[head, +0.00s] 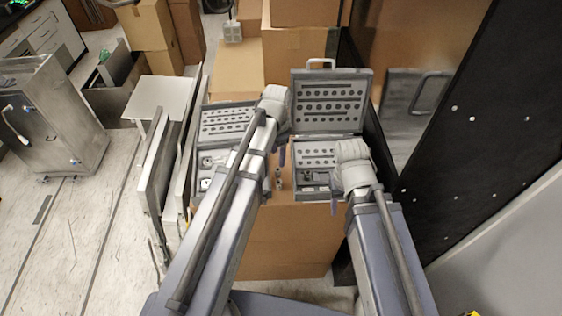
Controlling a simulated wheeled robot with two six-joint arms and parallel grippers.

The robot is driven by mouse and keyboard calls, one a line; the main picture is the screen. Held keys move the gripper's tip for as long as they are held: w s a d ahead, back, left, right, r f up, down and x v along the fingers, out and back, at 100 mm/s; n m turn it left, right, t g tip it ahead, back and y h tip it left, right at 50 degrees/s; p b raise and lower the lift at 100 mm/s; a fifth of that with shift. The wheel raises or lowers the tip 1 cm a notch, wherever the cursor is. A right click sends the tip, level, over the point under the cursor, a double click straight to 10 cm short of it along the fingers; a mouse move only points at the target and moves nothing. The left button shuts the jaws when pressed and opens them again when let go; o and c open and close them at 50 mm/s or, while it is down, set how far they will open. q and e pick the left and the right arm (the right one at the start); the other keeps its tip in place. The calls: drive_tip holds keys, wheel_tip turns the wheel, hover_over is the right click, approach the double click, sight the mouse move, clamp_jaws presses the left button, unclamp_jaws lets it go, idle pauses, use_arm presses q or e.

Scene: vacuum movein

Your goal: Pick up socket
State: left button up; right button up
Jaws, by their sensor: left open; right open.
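Two grey tool cases stand open on a cardboard box (290,240). The left case (228,122) and the right case (328,100) have lids filled with rows of dark round pieces, probably sockets. A small metal piece, perhaps the socket (278,180), stands on the box between the cases. My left gripper (282,156) is open just above and behind it in the picture, mostly hidden by my wrist. My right gripper (333,180) is open over the right case's lower tray, partly hidden by my wrist. Nothing shows held in either.
Stacked cardboard boxes (295,50) stand behind the cases. A dark panel (480,120) closes off the right. Upright boards (155,175) lean left of the box, and a metal cabinet (55,120) stands farther left. Open floor (60,240) lies at the lower left.

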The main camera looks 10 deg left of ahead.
sight(278, 169)
use_arm(q)
drive_tip(key=shift+w, duration=0.25)
drive_tip(key=shift+s+f+b, duration=0.15)
drive_tip(key=shift+f+b, duration=0.1)
drive_tip(key=shift+b, duration=0.1)
wheel_tip(278, 169, down, 2)
drive_tip(key=shift+f+b, duration=0.1)
drive_tip(key=shift+b, duration=0.95)
use_arm(e)
drive_tip(key=f, duration=0.2)
drive_tip(key=shift+w+f, duration=0.2)
drive_tip(key=shift+f, duration=0.15)
use_arm(q)
wheel_tip(278, 169, down, 5)
drive_tip(key=b, duration=0.5)
drive_tip(key=shift+s+f, duration=0.1)
use_arm(e)
wheel_tip(278, 169, down, 5)
use_arm(q)
clamp_jaws()
